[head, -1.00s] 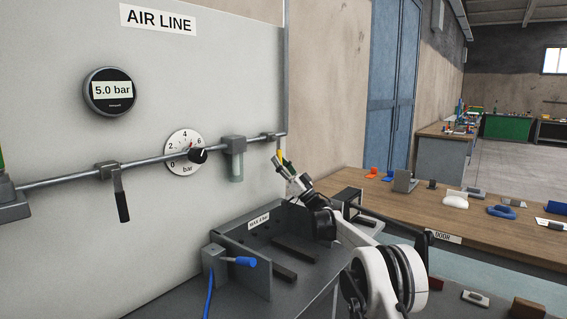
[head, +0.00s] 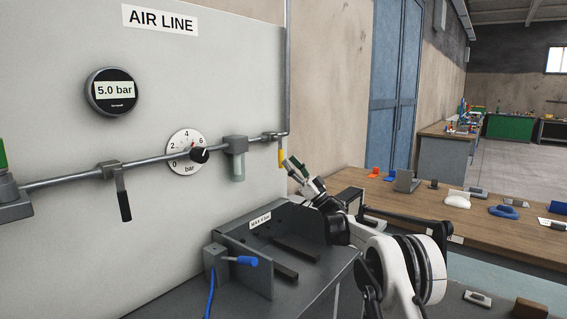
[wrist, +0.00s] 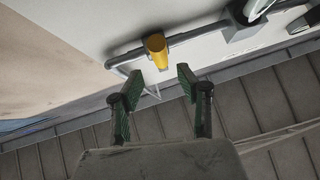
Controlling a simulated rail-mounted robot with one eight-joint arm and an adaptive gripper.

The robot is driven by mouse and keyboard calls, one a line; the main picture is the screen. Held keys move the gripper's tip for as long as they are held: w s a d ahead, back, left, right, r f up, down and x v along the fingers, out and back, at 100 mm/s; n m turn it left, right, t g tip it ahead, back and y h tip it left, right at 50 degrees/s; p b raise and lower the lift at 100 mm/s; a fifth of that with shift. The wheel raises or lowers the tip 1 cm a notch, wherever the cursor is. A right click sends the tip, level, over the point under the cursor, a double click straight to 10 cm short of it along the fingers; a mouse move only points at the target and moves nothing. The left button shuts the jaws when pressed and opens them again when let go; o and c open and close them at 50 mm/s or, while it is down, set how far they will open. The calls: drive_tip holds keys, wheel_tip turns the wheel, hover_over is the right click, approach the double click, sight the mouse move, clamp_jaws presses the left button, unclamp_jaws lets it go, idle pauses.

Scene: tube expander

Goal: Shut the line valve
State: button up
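A yellow valve lever (head: 281,155) hangs down from the right end of the air-line pipe (head: 70,180). It also shows in the wrist view (wrist: 157,50), just beyond the fingertips and roughly in line with the gap between them. My gripper (head: 291,165) is beside the lever, to its right in the head view. In the wrist view my gripper (wrist: 159,76) has its green-padded fingers apart with nothing between them. I cannot tell the exact distance to the lever. Another lever, with a black handle (head: 124,205), hangs down further left on the pipe.
A digital gauge (head: 113,91) reads 5.0 bar. A round dial (head: 184,140) with a black knob and a filter bowl (head: 237,160) sit along the pipe. Below stands a dark fixture (head: 245,275) with a blue handle. A wooden bench (head: 500,240) lies right.

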drive_tip(key=s+d, duration=0.4)
drive_tip(key=d, duration=0.4)
drive_tip(key=s+d+r+m+t+h, duration=0.1)
drive_tip(key=d+r+m+t+h, duration=0.5)
drive_tip(key=r+m+t+h, duration=0.55)
drive_tip(key=s+d+r+m+g+h, duration=0.2)
drive_tip(key=s+d+m+g+h, duration=0.3)
drive_tip(key=s+h, duration=0.65)
drive_tip(key=s+f+n+g, duration=0.1)
drive_tip(key=s+f+g, duration=0.2)
drive_tip(key=s+f, duration=0.7)
drive_tip(key=s+d+f+n+g+h, duration=0.1)
drive_tip(key=s+f+g, duration=0.3)
drive_tip(key=s+f, duration=0.6)
drive_tip(key=s+d+f+n+g, duration=0.1)
drive_tip(key=s+f+g, duration=0.3)
drive_tip(key=s, duration=2.2)
wheel_tip(320, 180, down, 6)
drive_tip(key=shift+s+d+f, duration=0.1)
drive_tip(key=shift+s+d, duration=0.15)
drive_tip(key=shift+s, duration=0.05)
